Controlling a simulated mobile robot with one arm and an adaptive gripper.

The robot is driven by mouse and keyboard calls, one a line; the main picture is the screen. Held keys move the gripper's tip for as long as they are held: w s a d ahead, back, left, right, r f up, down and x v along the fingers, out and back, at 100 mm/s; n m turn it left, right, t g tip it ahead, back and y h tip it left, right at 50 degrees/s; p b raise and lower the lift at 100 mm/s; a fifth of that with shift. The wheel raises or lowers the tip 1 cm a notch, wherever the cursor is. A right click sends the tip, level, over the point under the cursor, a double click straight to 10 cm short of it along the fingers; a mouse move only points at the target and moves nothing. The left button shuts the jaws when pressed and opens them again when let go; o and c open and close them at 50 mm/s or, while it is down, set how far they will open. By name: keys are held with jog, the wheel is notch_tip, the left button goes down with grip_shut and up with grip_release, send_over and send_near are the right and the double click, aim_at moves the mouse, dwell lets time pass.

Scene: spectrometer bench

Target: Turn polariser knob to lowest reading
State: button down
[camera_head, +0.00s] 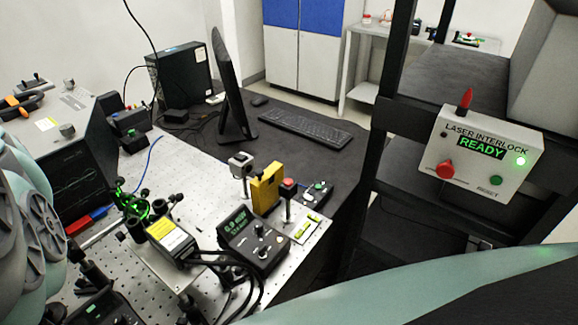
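A black meter (253,241) with a small green-lit display and several knobs stands on the perforated optical bench. Its digits are too small to read surely. Left of it, a dark mount (139,206) glows with green light and has small dark knobs on it. I cannot tell which knob is the polariser's. A yellow block (267,188) stands behind the meter, beside a post-mounted grey part (241,163). My gripper is not identifiable in this view; pale rounded parts of my own body show at the left edge and along the bottom right.
The perforated bench (185,157) carries a black box with a yellow label (171,237) and thick cables. A laser interlock box (480,158) reading READY hangs on a dark frame at right. A monitor (229,85) and keyboard (305,127) stand on the dark desk behind.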

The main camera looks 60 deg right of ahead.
dwell(0.6)
jog(key=c, duration=0.9)
grip_release()
jog(key=shift+r, duration=0.1)
jog(key=shift+d+r, duration=0.1)
jog(key=shift+r, duration=4.85)
jog(key=shift+o, duration=0.3)
